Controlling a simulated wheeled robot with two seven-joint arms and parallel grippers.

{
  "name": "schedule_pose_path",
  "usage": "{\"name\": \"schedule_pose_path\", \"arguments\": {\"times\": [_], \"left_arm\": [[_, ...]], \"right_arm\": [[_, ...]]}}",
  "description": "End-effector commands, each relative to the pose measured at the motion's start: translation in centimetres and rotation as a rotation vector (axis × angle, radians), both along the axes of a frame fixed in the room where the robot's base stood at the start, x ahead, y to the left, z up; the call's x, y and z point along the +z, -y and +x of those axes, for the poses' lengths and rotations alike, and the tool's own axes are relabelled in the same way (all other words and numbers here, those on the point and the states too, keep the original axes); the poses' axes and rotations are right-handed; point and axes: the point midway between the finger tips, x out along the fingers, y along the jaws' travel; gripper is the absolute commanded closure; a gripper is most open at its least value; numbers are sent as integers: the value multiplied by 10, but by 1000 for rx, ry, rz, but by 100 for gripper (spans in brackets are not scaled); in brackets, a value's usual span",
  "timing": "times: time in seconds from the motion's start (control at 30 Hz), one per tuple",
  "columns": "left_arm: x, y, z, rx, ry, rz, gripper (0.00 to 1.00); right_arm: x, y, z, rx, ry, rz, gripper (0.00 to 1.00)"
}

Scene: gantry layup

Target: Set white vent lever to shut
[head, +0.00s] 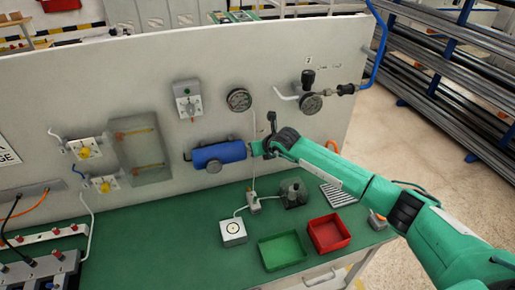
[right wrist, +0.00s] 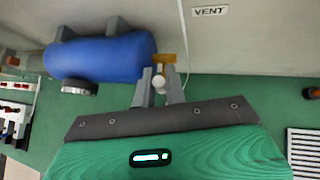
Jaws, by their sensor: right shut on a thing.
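The white vent lever (right wrist: 159,81) shows in the right wrist view as a small pale end between my right fingertips, beside a brass-coloured fitting (right wrist: 167,57) at the right end of a blue tank (right wrist: 100,58). My right gripper (right wrist: 159,91) is shut on the lever. In the head view the blue tank (head: 220,154) is mounted low on the grey panel, and my right gripper (head: 257,148) is at its right end. The lever is too small or hidden there, and its exact angle is hard to tell. My left gripper is in neither view.
A VENT label (right wrist: 210,11) is on the panel. The green bench (head: 170,225) below carries a green tray (head: 283,265), a red tray (head: 346,240) and a white box with a round target (head: 232,241). Gauges (head: 239,100) and pipes stick out above.

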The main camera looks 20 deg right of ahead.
Motion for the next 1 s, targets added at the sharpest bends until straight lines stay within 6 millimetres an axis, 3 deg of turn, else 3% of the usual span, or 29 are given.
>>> {"name": "schedule_pose_path", "arguments": {"times": [0.63,0.67,0.77,1.0], "left_arm": [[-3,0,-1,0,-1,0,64],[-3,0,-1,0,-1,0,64],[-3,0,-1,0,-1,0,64],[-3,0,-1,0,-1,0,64]], "right_arm": [[-2,-2,-1,1,-1,-53,100],[-2,-2,-1,1,-1,-53,83],[-1,-2,-1,1,0,-53,65],[0,-2,0,1,0,-52,65]]}}
